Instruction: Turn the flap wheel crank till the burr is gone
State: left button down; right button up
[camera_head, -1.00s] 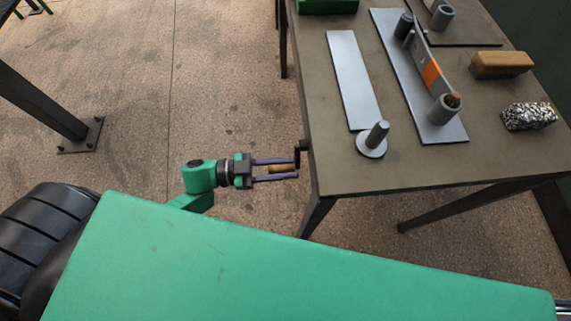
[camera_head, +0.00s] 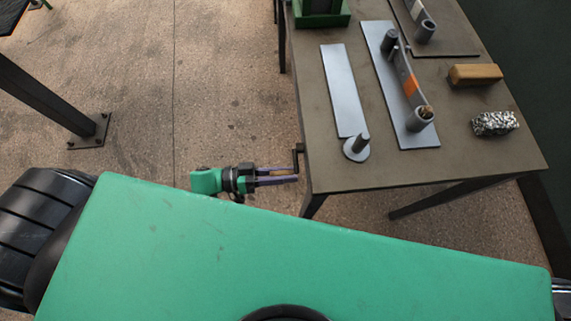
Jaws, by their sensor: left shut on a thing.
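My left gripper (camera_head: 293,175) is low beside the table's left edge, its two purple fingers pointing right. It is shut on the tan handle of the crank, which shows only partly between the fingers. The dark crank arm (camera_head: 298,158) rises from there to the table edge. On the table a curved grey leaf (camera_head: 402,66) with an orange patch (camera_head: 411,86) runs between two grey cylinders on a plate (camera_head: 383,80). A brown piece (camera_head: 427,112) sits in the nearer cylinder (camera_head: 420,122). I cannot make out a burr. My right gripper is not in view.
The table (camera_head: 470,165) also holds a flat metal strip (camera_head: 343,90), a disc with a peg (camera_head: 356,152), a tan block (camera_head: 474,75), a speckled block (camera_head: 495,123) and a green tray (camera_head: 320,21). A dark post (camera_head: 40,95) stands at left. Floor between is clear.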

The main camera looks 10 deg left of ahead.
aim_at(286, 174)
pick_arm(q)
notch_tip(286, 174, up, 3)
jog(key=n+p, duration=0.3)
jog(key=shift+s+d+n, duration=0.1)
jog(key=shift+s+n, duration=0.05)
jog(key=shift+n, duration=0.25)
jog(key=r+n+p, duration=0.1)
jog(key=n+p, duration=0.1)
jog(key=shift+r+n, duration=0.3)
jog(key=n, duration=0.1)
jog(key=r+n+p, duration=0.1)
jog(key=n, duration=0.1)
jog(key=shift+w+r, duration=0.3)
jog(key=shift+w+a+r+n+p, duration=0.15)
jog(key=shift+w+r+n+p, duration=0.15)
jog(key=shift+n, duration=0.45)
jog(key=shift+w+a+r+n+p, duration=0.1)
jog(key=shift+r+n+p, duration=0.1)
jog(key=shift+n+p, duration=0.4)
jog(key=shift+n, duration=0.25)
